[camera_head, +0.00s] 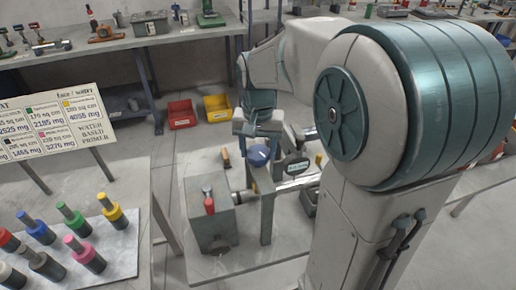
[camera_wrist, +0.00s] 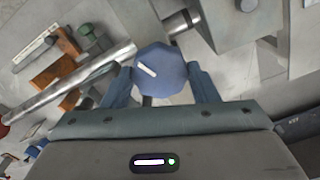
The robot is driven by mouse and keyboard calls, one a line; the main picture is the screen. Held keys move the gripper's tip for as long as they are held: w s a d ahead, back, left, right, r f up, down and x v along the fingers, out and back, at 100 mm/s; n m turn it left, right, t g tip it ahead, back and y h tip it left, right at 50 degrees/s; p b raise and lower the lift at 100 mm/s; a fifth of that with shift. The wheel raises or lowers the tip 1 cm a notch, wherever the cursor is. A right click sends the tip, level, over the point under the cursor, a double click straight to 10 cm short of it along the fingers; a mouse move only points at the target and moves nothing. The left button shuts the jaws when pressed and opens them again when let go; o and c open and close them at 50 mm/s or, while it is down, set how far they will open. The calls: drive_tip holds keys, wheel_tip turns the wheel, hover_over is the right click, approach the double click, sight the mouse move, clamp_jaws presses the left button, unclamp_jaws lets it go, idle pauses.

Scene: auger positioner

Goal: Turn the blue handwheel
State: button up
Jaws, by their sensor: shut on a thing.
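The blue handwheel (camera_wrist: 158,78) is a faceted blue knob with a white mark on its face. In the wrist view it sits between the two fingers of my gripper (camera_wrist: 160,86), which are shut on its sides. In the head view the blue handwheel (camera_head: 258,155) shows at the end of my arm, beside a grey upright post and a metal shaft (camera_wrist: 80,90). The white mark slants from upper left to lower right in the wrist view. My gripper (camera_head: 258,138) partly hides the wheel's far side in the head view.
A grey box with a red-handled lever (camera_head: 209,204) stands left of the post on the table (camera_head: 192,178). Colored cylinders (camera_head: 85,250) stand on a table at lower left, below a sign (camera_head: 50,118). Red (camera_head: 181,114) and yellow (camera_head: 217,107) bins lie on the floor behind.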

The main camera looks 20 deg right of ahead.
sight(258, 151)
drive_tip(key=n, duration=0.5)
drive_tip(key=shift+n+b, duration=0.3)
drive_tip(key=n, duration=0.5)
drive_tip(key=shift+n, duration=0.4)
drive_tip(key=o, duration=1)
drive_tip(key=shift+c, duration=0.2)
wheel_tip(258, 151, up, 14)
drive_tip(key=shift+b, duration=0.35)
drive_tip(key=shift+s+f, duration=0.1)
drive_tip(key=shift+f, duration=0.05)
